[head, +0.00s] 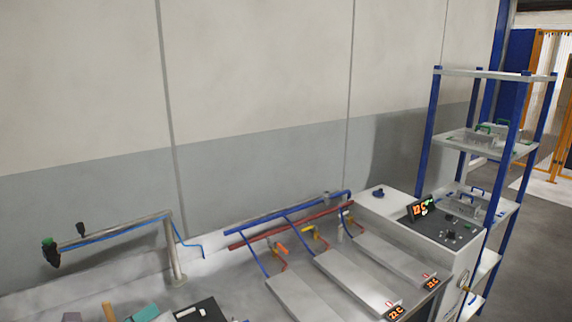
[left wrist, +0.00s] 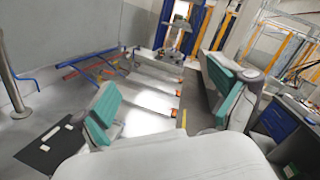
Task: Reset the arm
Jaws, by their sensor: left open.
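My left gripper (left wrist: 165,85) is open in the left wrist view, its two teal-padded fingers spread wide with nothing between them. Beyond the fingers lie the bench and its pale plates. In the head view, only a small teal piece (head: 145,313) shows at the bottom edge, which looks like a pad of this gripper; the rest is cut off. My right gripper is in neither view.
A bench carries several grey plates (head: 300,298), red and blue pipes (head: 290,222) and a control box (head: 440,225). A bent metal pipe (head: 174,250) stands at left. A blue-posted shelf (head: 484,140) is at right. A black panel (left wrist: 48,148) lies left of the gripper.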

